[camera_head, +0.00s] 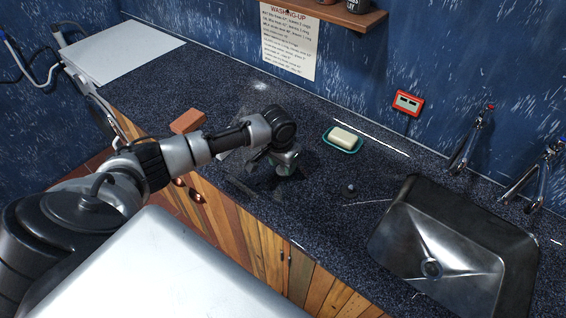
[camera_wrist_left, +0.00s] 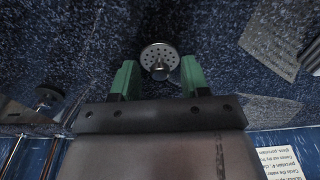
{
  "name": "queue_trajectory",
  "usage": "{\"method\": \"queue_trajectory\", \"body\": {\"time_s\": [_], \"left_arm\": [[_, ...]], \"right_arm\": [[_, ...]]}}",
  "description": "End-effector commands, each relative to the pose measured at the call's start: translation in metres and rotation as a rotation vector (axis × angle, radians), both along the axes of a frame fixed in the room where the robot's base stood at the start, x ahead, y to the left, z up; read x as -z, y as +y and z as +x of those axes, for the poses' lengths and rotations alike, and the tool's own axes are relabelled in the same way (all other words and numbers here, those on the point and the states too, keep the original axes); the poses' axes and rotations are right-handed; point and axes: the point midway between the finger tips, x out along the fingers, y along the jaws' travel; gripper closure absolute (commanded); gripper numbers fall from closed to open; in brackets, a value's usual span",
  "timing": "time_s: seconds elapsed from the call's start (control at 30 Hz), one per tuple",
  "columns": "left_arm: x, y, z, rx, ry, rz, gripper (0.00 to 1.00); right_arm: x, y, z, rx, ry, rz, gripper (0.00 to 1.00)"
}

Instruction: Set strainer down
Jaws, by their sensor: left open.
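The strainer (camera_wrist_left: 160,57) is a round, pale metal disc with small holes and a short stem. In the left wrist view it is at the counter, between the two green fingertips of my left gripper (camera_wrist_left: 160,75). Dark gaps show on both sides, so the fingers are open and apart from it. In the head view my left gripper (camera_head: 283,165) is low over the dark speckled counter (camera_head: 320,210), left of the sink (camera_head: 455,245). The strainer cannot be made out there. My right gripper is not in view.
A soap bar (camera_head: 343,137) lies in a green dish behind and right of the gripper. A small grey knob (camera_head: 350,188) stands between gripper and sink. An orange-brown block (camera_head: 187,121) is at the left. Taps (camera_head: 474,140) rise behind the sink.

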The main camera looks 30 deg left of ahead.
Motion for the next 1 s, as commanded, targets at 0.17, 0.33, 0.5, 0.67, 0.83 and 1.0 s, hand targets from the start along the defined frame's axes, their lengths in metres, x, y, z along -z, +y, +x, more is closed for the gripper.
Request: {"method": "queue_trajectory", "body": {"time_s": [0.17, 0.33, 0.5, 0.67, 0.83, 1.0], "left_arm": [[-0.02, 0.0, -0.001, 0.001, -0.003, 0.0, 0.54], [-0.056, 0.001, -0.006, 0.001, -0.005, 0.0, 0.54], [-0.091, 0.001, -0.01, 0.001, -0.004, -0.001, 0.54], [-0.112, 0.001, -0.012, 0.0, -0.002, -0.001, 0.54], [-0.121, 0.001, -0.014, 0.0, 0.0, 0.0, 0.54], [-0.121, 0.001, -0.014, 0.0, 0.0, 0.0, 0.54]], "right_arm": [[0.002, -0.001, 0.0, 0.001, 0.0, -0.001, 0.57], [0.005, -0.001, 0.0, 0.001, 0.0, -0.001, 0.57], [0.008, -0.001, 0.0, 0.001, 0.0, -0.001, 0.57], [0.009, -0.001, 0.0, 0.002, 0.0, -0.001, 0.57], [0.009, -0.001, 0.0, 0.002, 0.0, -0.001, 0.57], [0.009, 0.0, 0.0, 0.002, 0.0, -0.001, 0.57]]}}
